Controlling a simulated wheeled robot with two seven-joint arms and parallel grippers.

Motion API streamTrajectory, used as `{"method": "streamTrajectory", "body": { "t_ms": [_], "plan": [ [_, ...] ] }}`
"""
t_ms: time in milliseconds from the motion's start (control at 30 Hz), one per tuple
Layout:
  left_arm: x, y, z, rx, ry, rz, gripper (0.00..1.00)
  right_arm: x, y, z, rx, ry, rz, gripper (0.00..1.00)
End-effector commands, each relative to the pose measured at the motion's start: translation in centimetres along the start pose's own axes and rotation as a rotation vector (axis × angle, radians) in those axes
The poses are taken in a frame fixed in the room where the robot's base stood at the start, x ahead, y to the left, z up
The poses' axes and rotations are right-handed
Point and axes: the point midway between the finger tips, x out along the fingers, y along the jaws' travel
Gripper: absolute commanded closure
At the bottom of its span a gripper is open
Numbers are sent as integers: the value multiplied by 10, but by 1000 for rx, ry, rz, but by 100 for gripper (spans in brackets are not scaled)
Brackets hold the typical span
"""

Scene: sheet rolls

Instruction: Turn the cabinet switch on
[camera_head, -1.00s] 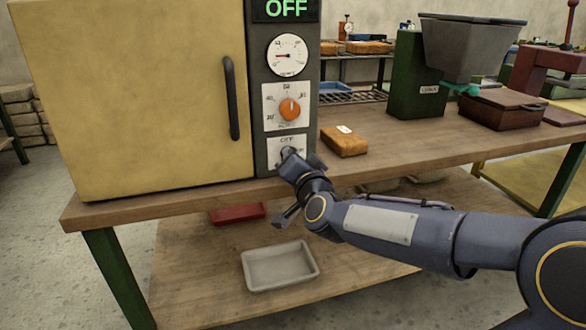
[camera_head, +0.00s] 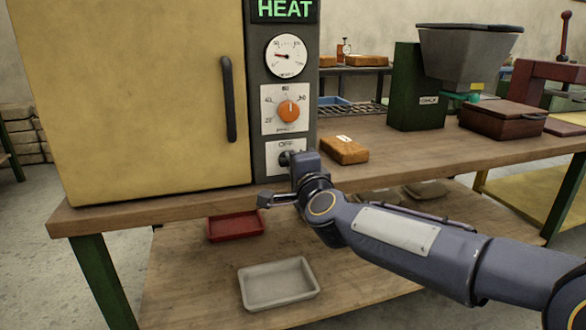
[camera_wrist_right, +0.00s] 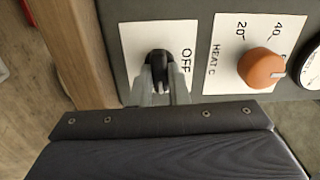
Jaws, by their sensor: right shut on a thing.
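The yellow cabinet (camera_head: 150,100) stands on the wooden bench, with a dark control panel on its right side. The display (camera_head: 285,9) at the panel's top reads HEAT in green. The black cabinet switch (camera_wrist_right: 159,70) sits on a white plate marked OFF, low on the panel. My right gripper (camera_wrist_right: 161,88) is shut on the switch, its fingers on either side of the knob. In the head view the gripper (camera_head: 291,160) partly hides the switch plate. My left gripper is not in view.
An orange dial (camera_head: 289,111) and a round gauge (camera_head: 287,55) are above the switch. A brown block (camera_head: 344,150) lies on the bench just right of my gripper. A grey hopper machine (camera_head: 468,55) stands farther right. Trays lie on the lower shelf.

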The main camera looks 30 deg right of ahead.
Motion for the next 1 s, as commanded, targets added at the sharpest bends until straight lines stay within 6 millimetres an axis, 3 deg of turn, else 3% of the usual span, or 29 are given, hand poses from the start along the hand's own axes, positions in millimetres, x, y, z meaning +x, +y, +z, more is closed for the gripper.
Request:
{"method": "streamTrajectory", "body": {
  "t_ms": [600,633,767,1000],
  "plan": [
    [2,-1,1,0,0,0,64,0,1,0,42,1,1,100],
    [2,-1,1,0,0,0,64,0,1,0,42,1,1,83],
    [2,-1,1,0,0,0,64,0,1,0,42,1,1,66],
    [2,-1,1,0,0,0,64,0,0,0,41,1,1,64]
  ]
}}
